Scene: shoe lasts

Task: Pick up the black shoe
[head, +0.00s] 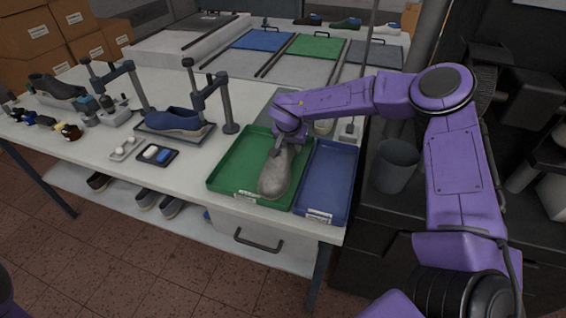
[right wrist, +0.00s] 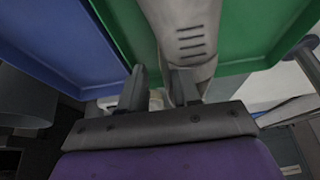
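A grey shoe-shaped piece (head: 276,172) lies in the green tray (head: 222,183), its toe toward the front. My right gripper (head: 277,147) is over its far end. In the right wrist view the two fingers (right wrist: 162,88) stand apart; the grey piece (right wrist: 185,35) runs up to them and passes behind the right finger, with no clear grip seen. A dark, nearly black shoe (head: 56,87) sits at the far left of the table, well away from the gripper. Another dark shoe (head: 97,181) is on the lower shelf. My left gripper is out of view.
An empty blue tray (head: 326,180) lies right of the green one. A navy shoe (head: 174,121) sits on a dark plate between upright stands (head: 228,105). A small dark tray (head: 158,154) is in front. A grey bin (head: 395,165) is at right.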

